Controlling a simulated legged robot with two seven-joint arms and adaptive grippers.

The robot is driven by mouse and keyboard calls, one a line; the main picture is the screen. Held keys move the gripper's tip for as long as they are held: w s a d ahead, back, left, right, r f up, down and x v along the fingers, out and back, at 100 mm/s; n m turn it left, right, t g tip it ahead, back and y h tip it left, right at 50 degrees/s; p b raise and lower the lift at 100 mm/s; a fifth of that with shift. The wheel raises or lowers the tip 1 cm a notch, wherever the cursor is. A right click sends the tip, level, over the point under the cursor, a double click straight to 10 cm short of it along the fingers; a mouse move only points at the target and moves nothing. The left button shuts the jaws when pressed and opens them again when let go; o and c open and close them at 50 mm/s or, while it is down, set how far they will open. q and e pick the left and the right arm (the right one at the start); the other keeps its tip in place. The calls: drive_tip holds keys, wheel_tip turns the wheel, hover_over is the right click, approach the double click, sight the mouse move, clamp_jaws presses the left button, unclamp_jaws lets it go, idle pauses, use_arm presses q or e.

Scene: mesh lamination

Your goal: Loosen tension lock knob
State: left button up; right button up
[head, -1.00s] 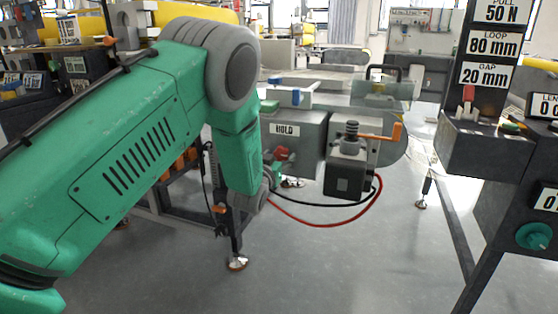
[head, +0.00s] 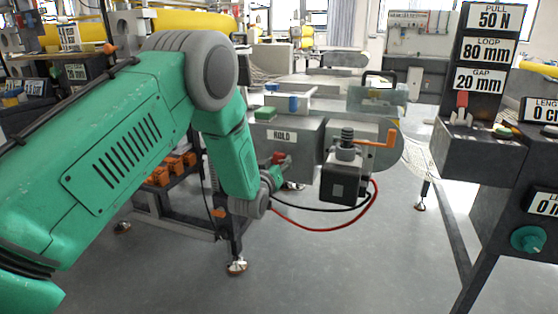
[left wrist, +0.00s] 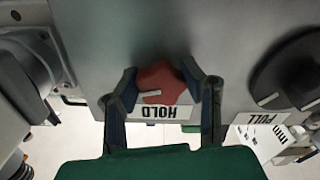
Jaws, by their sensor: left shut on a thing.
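The red tension lock knob (left wrist: 160,84) sits on a grey panel in the left wrist view, with a pale pointer line on its face. A HOLD label (left wrist: 160,112) lies beside it, upside down in this view. My left gripper (left wrist: 159,76) has a finger on each side of the knob and is shut on it. In the head view the red knob (head: 279,158) shows small below the HOLD label, with my left gripper (head: 276,172) at it, too small there for finger detail. My right gripper is not in view.
A black knob (left wrist: 292,75) with a PULL label is on the same panel. A dark box (head: 340,182) with an orange lever (head: 380,143) stands right of the panel. Red and black cables (head: 325,228) loop below. A console (head: 484,150) is at right; open floor is in front.

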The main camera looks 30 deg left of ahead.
use_arm(q)
drive_tip(key=n+p, duration=0.1)
drive_tip(key=n, duration=0.2)
drive_tip(key=shift+f, duration=0.15)
drive_tip(key=n, duration=0.4)
drive_tip(key=shift+d, duration=0.2)
drive_tip(key=n, duration=0.4)
drive_tip(key=shift+d+n+b, duration=0.1)
drive_tip(key=shift+n+b, duration=0.5)
drive_tip(key=shift+n, duration=1.4)
drive_tip(key=o, duration=1.2)
drive_tip(key=shift+c, duration=0.2)
drive_tip(key=shift+r, duration=0.25)
drive_tip(key=v, duration=1.1)
drive_tip(key=shift+s, duration=0.4)
